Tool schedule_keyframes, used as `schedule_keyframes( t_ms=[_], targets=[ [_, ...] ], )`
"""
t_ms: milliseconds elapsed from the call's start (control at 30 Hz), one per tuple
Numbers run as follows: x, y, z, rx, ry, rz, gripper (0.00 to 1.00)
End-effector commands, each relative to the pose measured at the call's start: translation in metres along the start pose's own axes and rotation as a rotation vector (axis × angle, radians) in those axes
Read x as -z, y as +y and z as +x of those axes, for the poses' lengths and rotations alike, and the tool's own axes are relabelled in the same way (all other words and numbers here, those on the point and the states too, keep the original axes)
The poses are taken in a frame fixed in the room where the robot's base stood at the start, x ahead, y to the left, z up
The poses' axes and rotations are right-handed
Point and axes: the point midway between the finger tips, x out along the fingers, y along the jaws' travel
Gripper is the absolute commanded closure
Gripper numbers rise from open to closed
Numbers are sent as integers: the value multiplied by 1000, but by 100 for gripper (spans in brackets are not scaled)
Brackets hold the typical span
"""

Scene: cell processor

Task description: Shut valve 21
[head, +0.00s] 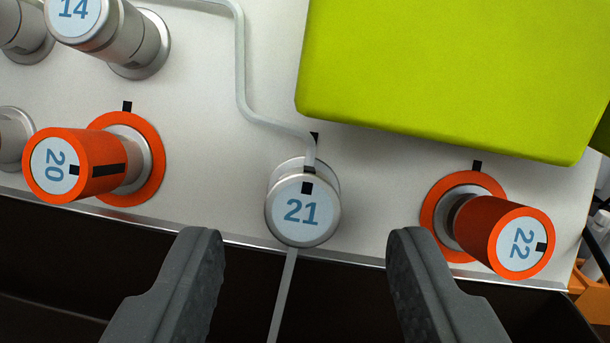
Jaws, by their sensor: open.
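Valve 21 (302,226) is a silver knob with a pale blue label, in the lower middle of the head view. Its black mark points up, in line with the black mark on the panel above it. A thin pale tube runs into it from above, and another runs down below it. My gripper (307,245) is open, with one dark finger to the lower left of the knob and the other to the lower right. The fingers are apart from the knob, and nothing is between them that I can see them touching.
Orange valve 20 (75,165) stands to the left and orange valve 22 (505,237) to the right, both with marks turned sideways. Silver valve 14 (100,25) is at the upper left. A lime-green block (450,75) covers the upper right of the pale panel (215,130).

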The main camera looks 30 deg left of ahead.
Motion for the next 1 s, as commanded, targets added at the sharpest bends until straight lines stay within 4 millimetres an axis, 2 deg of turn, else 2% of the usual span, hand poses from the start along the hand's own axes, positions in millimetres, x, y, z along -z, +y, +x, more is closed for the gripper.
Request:
schedule_keyframes(
  t_ms=[200,533,700,867,1000],
  targets=[
    [0,0,16,0,-2,1,54],
    [0,0,19,-1,-1,1,54],
    [0,0,19,-1,-1,1,99],
    [1,0,19,-4,-1,8,99],
    [3,-2,19,-34,-1,82,99]
  ],
)
